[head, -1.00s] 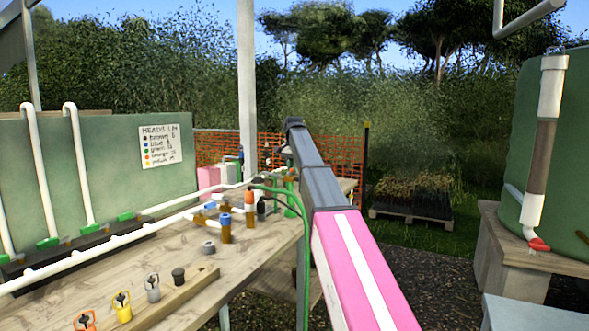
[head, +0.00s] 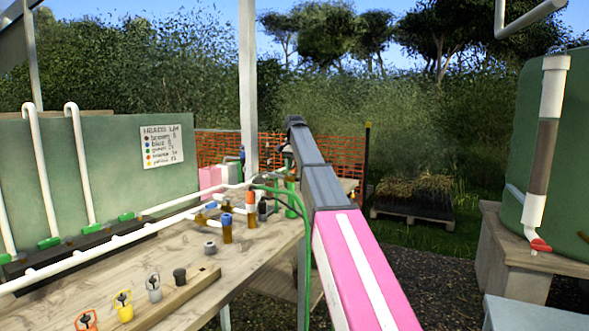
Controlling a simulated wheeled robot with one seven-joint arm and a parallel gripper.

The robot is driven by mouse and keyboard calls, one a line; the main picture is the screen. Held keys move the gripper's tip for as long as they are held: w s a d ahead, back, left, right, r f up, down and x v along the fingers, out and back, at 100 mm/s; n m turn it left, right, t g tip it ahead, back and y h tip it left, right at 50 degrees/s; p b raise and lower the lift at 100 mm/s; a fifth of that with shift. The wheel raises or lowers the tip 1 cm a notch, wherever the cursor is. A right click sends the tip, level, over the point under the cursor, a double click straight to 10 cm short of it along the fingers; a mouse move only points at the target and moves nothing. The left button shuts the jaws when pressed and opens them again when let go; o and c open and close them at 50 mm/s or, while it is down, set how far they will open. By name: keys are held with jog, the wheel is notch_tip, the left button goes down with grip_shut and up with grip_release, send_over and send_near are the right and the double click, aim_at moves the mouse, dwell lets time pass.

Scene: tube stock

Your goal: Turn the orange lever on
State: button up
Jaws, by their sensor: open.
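A small orange part (head: 250,198) tops a brown upright body on the wooden bench, beside the white pipework; it is too small to tell its lever position. A blue-topped brown one (head: 226,222) stands just left of it. My gripper (head: 284,158) is a small dark shape at the far end of my arm, beyond and above the orange part and apart from it in the picture. It is open; its fingertips are hard to make out, and nothing shows held in it.
White pipes with green fittings (head: 126,216) run along the bench (head: 180,262). A wooden strip (head: 190,300) carries several coloured heads. A green hose (head: 303,225) hangs by my arm. A white post (head: 247,80) stands behind. A tank with a red tap (head: 540,245) is at right.

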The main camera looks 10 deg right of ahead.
aim_at(295, 168)
notch_tip(295, 168, up, 10)
dwell(0.4)
jog(key=shift+s, duration=0.1)
